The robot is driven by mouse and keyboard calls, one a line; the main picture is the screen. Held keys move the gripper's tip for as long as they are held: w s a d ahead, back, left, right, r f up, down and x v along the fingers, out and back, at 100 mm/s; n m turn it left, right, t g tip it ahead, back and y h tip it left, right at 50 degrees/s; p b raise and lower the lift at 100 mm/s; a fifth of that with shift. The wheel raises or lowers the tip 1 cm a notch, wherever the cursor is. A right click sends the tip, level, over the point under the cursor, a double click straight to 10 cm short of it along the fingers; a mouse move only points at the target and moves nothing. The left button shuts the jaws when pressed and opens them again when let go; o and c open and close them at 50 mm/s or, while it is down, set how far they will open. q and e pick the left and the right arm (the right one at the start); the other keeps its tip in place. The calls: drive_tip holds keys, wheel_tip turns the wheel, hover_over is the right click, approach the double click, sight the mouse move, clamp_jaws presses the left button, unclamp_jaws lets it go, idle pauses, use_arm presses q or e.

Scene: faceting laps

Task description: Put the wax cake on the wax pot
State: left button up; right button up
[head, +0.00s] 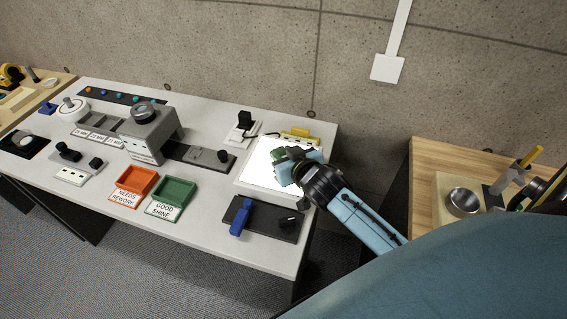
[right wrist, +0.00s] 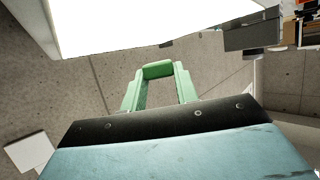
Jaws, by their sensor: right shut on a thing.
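My right gripper (head: 281,159) is over the bright white panel at the right end of the grey table. In the right wrist view its two green fingers (right wrist: 157,80) are shut on a small green block, which I take to be the wax cake (right wrist: 157,69). In the head view the gripper mostly hides this block. A round metal cup (head: 463,203) stands on the wooden table at the right and looks like the wax pot, though I cannot be sure. My gripper is well to the left of it. My left gripper is not in view.
The white panel (head: 258,173) lies below my gripper. A blue-handled black plate (head: 262,219), a green tray (head: 172,194) and an orange tray (head: 134,182) are nearby. A gap separates the grey table from the wooden table (head: 430,163). Upright tools crowd the cup's right side.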

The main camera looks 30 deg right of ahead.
drive_tip(key=shift+f+b, duration=0.3)
drive_tip(key=shift+f, duration=1.15)
drive_tip(key=shift+f, duration=0.1)
drive_tip(key=o, duration=0.9)
drive_tip(key=shift+o, duration=0.2)
